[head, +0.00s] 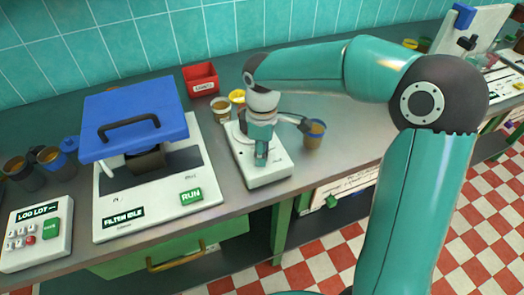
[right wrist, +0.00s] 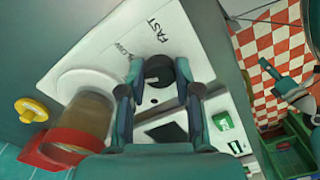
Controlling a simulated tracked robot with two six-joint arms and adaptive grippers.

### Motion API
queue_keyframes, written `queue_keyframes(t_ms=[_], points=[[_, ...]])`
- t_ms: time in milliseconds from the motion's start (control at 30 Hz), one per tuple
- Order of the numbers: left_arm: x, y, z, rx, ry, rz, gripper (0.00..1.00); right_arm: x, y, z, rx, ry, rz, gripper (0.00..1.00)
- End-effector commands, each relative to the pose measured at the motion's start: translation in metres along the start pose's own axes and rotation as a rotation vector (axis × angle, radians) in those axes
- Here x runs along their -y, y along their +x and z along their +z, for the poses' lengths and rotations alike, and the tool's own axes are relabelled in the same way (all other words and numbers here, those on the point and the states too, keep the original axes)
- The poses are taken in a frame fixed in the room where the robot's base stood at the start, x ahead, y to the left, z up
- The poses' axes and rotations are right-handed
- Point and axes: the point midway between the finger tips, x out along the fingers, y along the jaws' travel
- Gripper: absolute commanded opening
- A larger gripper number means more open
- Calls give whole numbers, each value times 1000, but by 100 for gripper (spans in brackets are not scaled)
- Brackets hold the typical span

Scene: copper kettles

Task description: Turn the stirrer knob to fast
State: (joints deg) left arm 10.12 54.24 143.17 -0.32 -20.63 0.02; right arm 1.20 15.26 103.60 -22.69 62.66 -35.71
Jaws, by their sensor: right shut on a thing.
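The white stirrer (head: 270,172) stands on the bench in the middle of the head view. In the right wrist view its panel (right wrist: 105,35) carries the words FAST and SLOW. My right gripper (right wrist: 157,88) is lowered over the panel and shut on the black stirrer knob (right wrist: 158,70). I cannot tell which way the knob points. In the head view the right gripper (head: 262,152) hides the knob. A teal and grey part (right wrist: 285,85) over the floor in the wrist view looks like my left gripper; its fingers are unclear.
A red-rimmed beaker of amber liquid (right wrist: 85,115) is close beside my right gripper. A blue-rimmed cup (head: 314,135) stands right of the stirrer. The blue-lidded filter machine (head: 140,115) is on the left. A red bin (head: 200,80) stands behind.

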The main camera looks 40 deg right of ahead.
Motion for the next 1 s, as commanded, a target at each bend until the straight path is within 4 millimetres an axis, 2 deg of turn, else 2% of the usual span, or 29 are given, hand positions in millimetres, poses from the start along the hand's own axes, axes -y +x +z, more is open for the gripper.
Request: queue_keyframes(t_ms=[1000], points=[[5,13,0,0,0,0,40,1,0,-1,-4,967,1,0]])
